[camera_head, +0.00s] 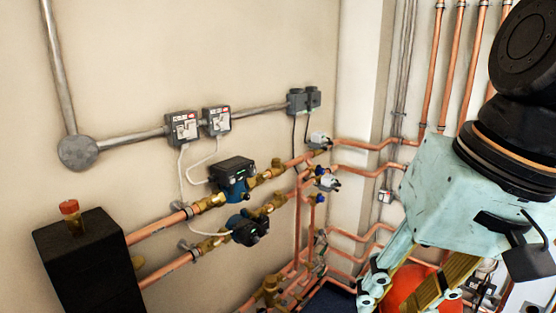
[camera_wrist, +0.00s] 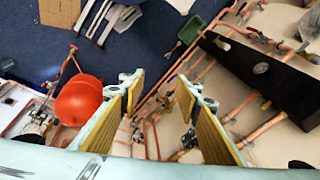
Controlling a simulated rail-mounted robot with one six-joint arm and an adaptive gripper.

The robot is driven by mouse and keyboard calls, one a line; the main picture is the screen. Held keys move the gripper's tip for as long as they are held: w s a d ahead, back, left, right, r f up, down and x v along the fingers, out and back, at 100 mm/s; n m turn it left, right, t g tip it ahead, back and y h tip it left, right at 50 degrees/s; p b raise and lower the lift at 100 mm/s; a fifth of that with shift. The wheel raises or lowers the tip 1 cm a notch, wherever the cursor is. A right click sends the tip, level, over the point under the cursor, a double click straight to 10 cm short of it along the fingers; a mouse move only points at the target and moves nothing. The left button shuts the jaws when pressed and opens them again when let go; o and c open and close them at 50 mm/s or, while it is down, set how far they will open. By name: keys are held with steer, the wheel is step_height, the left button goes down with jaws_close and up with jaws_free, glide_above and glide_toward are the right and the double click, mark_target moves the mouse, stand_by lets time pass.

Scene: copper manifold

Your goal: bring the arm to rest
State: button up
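My gripper (camera_head: 402,292) hangs at the lower right of the head view, in front of the copper pipes and a red round vessel (camera_head: 408,288). Its fingertips run close to the lower edge of that view. In the wrist view my gripper (camera_wrist: 160,88) shows two yellow-padded fingers standing well apart. Nothing is held between them; the pipes and floor show through the gap.
Two pumps (camera_head: 232,178) sit on copper pipes along the wall, beside a black box (camera_head: 90,262). The red vessel (camera_wrist: 84,98) and blue floor (camera_wrist: 150,40) lie below. A green container (camera_wrist: 192,30) stands near the pipes.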

steer(key=s+d+n+t+h, duration=0.1)
steer(key=s+d+h, duration=0.1)
steer(key=s+d, duration=0.3)
steer(key=shift+s+d+n, duration=0.2)
steer(key=shift+d+n, duration=0.05)
steer(key=shift+n, duration=0.05)
steer(key=shift+r, duration=0.1)
stand_by(1.0)
steer(key=shift+c, duration=1.3)
